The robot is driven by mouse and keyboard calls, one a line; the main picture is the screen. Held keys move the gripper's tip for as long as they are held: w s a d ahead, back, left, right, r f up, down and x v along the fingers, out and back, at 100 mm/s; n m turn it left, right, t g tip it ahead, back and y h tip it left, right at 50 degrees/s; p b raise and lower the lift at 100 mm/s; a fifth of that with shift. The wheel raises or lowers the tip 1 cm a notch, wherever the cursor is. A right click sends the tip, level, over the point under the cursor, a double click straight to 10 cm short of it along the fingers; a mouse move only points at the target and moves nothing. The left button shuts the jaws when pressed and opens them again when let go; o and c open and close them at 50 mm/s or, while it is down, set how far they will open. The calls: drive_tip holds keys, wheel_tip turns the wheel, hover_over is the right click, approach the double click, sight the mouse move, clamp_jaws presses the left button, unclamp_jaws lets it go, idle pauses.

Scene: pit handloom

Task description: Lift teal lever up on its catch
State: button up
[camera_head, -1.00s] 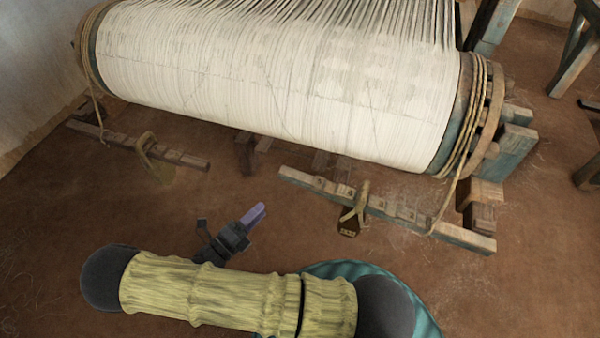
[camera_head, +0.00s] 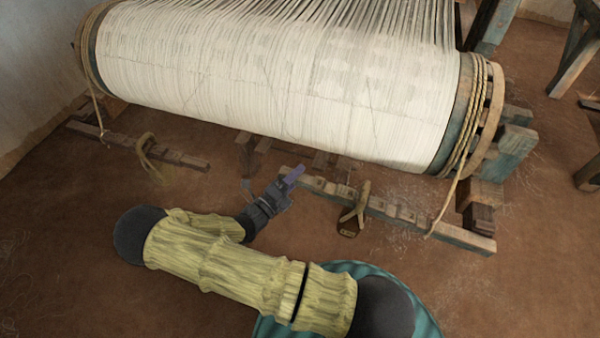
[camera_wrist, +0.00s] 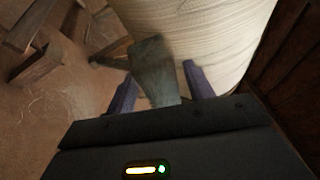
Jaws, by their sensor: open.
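The teal lever (camera_head: 398,208) is a worn, notched bar low in front of the right half of the loom roller. It slopes down to the right in the head view. In the wrist view a worn teal bar end (camera_wrist: 153,72) lies between the two purple fingers. My gripper (camera_head: 292,176) is at the bar's left end in the head view, and its open jaws (camera_wrist: 158,84) also show in the wrist view. I cannot tell whether the fingers touch the bar. A forked tan piece with a dark block (camera_head: 352,218) hangs at the lever; I cannot tell whether it is the catch.
A large roller of white threads (camera_head: 270,80) stands just behind the lever. A rope (camera_head: 452,205) runs from its right end down to the lever. A second notched bar (camera_head: 180,157) with a tan loop lies at the left. The brown floor in front is open.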

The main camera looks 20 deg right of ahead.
drive_tip(key=shift+x, duration=1)
clamp_jaws()
drive_tip(key=shift+a+f, duration=0.15)
drive_tip(key=shift+f, duration=0.6)
unclamp_jaws()
drive_tip(key=v, duration=1.7)
drive_tip(key=shift+a, duration=0.15)
